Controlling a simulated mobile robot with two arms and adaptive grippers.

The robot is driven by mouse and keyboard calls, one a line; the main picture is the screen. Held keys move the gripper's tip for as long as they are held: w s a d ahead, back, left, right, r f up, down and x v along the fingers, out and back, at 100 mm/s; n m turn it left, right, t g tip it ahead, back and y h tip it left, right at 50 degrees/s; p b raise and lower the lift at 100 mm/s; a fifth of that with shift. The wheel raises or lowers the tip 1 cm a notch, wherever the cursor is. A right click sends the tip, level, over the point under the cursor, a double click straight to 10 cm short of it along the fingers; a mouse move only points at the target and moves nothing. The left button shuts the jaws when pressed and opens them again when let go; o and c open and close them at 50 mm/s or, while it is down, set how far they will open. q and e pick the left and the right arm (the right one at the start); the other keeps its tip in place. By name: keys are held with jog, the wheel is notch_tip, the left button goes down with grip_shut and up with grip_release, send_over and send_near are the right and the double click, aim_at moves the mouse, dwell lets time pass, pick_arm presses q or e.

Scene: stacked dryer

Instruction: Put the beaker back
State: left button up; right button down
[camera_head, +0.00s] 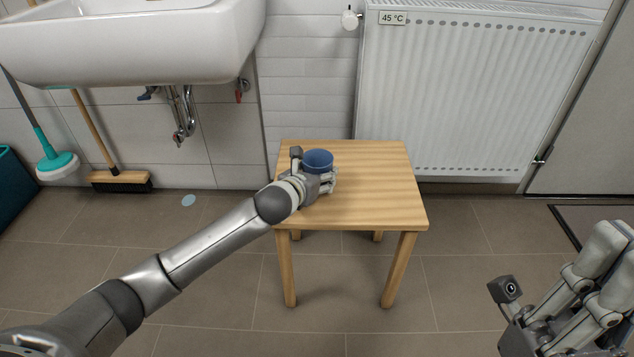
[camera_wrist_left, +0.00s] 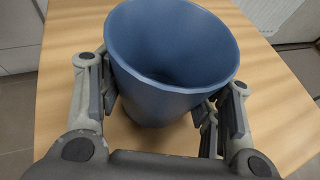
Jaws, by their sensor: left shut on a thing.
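The blue beaker (camera_head: 318,160) is at the left back part of the small wooden stool (camera_head: 375,200). In the left wrist view the beaker (camera_wrist_left: 165,95) is open at the top and slightly tilted in the picture, with wood behind and below it. My left gripper (camera_head: 316,178) is shut on the beaker, one finger on each side in the left wrist view (camera_wrist_left: 160,100). Whether the beaker's base touches the stool top is hidden. My right gripper (camera_head: 545,300) is at the lower right, away from the stool; its fingertips are not clear.
A white radiator (camera_head: 470,90) is on the wall behind the stool. A white sink (camera_head: 130,45) hangs at the upper left. A broom (camera_head: 120,181) and a teal-and-white plunger-like tool (camera_head: 57,165) stand at the left. The stool's right side is clear.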

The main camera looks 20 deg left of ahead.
pick_arm(q)
jog(key=shift+f, duration=0.4)
jog(key=shift+r, duration=0.15)
jog(key=o, duration=1.1)
